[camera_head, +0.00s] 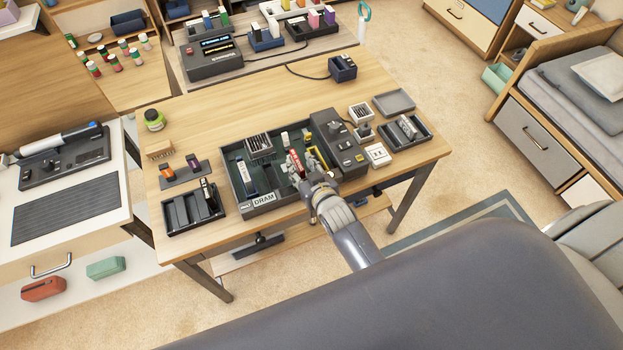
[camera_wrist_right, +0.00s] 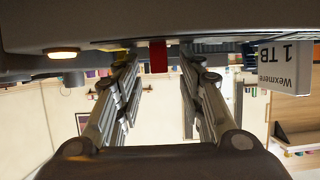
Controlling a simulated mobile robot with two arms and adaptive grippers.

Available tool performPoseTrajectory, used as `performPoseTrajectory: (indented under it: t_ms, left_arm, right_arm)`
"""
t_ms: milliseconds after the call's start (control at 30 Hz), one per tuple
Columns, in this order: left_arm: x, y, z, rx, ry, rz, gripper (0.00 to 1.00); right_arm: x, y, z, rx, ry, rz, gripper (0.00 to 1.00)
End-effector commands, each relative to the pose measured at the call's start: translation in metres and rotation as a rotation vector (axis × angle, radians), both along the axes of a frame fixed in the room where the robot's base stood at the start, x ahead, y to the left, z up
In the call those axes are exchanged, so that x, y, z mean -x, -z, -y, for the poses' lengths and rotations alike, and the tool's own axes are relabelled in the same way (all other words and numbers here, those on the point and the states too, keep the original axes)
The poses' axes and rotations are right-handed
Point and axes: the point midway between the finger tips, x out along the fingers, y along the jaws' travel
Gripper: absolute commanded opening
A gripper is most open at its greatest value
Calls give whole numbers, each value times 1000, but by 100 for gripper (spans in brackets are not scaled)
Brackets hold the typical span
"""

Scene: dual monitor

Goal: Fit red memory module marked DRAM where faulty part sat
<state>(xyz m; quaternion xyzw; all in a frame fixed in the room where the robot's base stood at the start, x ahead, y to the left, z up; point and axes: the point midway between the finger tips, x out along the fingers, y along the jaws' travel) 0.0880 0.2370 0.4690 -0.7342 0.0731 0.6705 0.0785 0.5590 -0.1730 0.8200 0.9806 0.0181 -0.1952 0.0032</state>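The red memory module (camera_head: 296,160) stands upright in the dark open case (camera_head: 237,152), which bears a DRAM label (camera_head: 264,200) on its front edge. My right gripper (camera_head: 314,181) is at the case's front, just in front of the module. In the right wrist view, the red piece (camera_wrist_right: 158,56) shows between the two fingertips (camera_wrist_right: 158,65), with a gap on both sides. The fingers are apart and do not touch it. The module's marking is too small to read, and its lower part is hidden. My left gripper is not in view.
A white-labelled Wexmere 1 TB drive (camera_wrist_right: 285,68) is beside the fingers in the wrist view. A yellow handle-like part (camera_head: 318,157) and a grey control box (camera_head: 338,148) are close by. A slotted black tray (camera_head: 190,213) lies left; another tray (camera_head: 404,132) lies right.

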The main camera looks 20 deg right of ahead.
Motion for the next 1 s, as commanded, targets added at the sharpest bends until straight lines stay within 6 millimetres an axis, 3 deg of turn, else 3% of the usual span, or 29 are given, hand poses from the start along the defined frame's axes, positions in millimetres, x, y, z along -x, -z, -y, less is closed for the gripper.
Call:
performPoseTrajectory:
  t_ms: [300,500,1000]
  left_arm:
    - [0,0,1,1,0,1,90]
    - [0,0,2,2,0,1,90]
    - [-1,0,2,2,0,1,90]
  right_arm:
    - [57,-22,2,-1,-1,-3,36]
    - [81,-33,3,-1,-1,-2,36]
    - [90,-38,3,0,-1,0,36]
